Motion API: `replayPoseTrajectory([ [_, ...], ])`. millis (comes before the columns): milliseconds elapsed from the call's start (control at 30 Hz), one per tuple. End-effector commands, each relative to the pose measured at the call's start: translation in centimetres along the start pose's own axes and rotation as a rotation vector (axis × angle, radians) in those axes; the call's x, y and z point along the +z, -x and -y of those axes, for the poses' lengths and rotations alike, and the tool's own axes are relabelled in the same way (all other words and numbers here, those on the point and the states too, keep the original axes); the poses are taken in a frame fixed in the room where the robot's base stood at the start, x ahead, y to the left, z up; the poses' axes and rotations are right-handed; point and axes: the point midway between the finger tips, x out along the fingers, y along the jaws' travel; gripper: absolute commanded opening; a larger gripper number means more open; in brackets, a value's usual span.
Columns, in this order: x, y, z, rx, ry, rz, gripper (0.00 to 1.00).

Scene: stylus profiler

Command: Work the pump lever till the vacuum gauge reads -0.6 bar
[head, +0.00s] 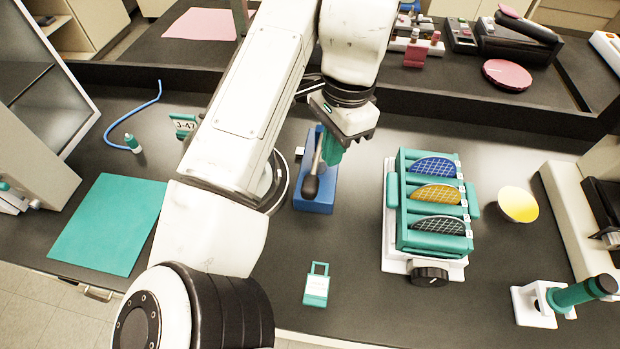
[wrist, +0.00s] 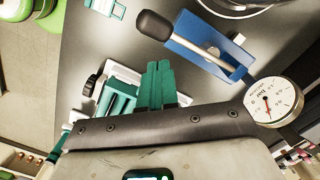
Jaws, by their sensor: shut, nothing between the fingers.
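The hand pump has a blue base (head: 318,207) and a metal lever with a black knob (head: 311,188) that points toward the front of the bench. In the wrist view the blue base (wrist: 184,29), the lever shaft (wrist: 207,48) and the knob (wrist: 153,25) are clear. A round white vacuum gauge (wrist: 272,100) stands by the far end of the pump; its needle is too small to read surely. My gripper (head: 331,158) has teal fingers, shut and empty, over the pump's far right side. In the wrist view the fingers (wrist: 158,84) look apart from the lever.
Right of the pump stands a teal rack (head: 403,235) of coloured wafers on a white stage with a black knob (head: 429,276). A teal tag (head: 317,286) lies in front, a teal mat (head: 112,225) at left. A yellow disc (head: 518,204) lies at right.

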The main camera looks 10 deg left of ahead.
Motion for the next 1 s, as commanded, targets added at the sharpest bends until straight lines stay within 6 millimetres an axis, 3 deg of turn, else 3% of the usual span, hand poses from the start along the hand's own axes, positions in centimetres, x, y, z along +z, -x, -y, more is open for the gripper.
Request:
replayPoseTrajectory([
  [100,0.0,2.2,0.1,-0.003,-0.001,0.003,0.00],
  [300,0.0,4.3,0.0,-0.001,-0.001,0.001,0.00],
  [1000,0.0,4.8,0.0,0.001,0.000,0.000,0.00],
])
